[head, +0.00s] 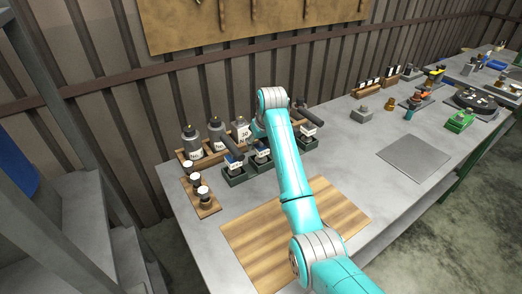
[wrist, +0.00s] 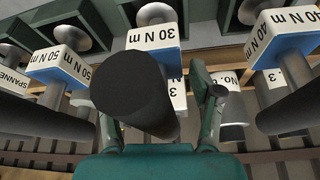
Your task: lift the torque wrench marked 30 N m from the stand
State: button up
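The torque wrench marked 30 N m (wrist: 153,36) stands in the middle of the wrist view, its white-and-blue block over a dark green stand (head: 236,179). Its thick black handle points towards the camera. My gripper (wrist: 163,120) is open, with one finger on each side of the handle; gaps show beside it, and contact cannot be told. A wrench to the left (wrist: 60,66) reads 50 N m, upside down.
Labelled grey bottles (head: 191,142) stand in a wooden rack behind the wrenches. The wooden mat (head: 262,244) in front is bare, and the grey plate (head: 414,158) on the right is clear.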

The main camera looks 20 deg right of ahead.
grip_shut()
jog(key=shift+r, duration=0.1)
